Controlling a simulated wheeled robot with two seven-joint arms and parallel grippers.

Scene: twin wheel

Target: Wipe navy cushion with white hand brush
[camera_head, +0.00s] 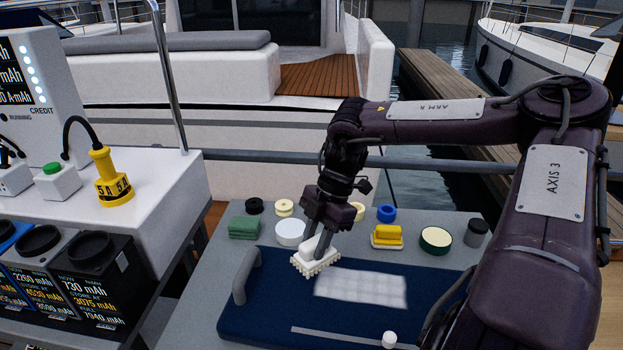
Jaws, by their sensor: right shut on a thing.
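The navy cushion (262,317) lies flat on the grey table, with a grey handle-like bar (246,275) at its left end. A pale, faintly checked patch (360,287) shows on its middle, and a thin grey strip (340,337) crosses its front part. My right gripper (320,243) is shut on the white hand brush (312,259) over the cushion's back-left part, left of the pale patch. The brush's bristles point down; I cannot tell if they touch the cushion. My right arm hides the cushion's right part. My left gripper is out of view.
Behind the cushion stand green pads (244,228), a white round tin (290,232), a yellow block (387,235), a green-rimmed tin (435,240) and a grey jar (477,233). A small white cylinder (389,340) is at the front. A white counter (160,195) stands left.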

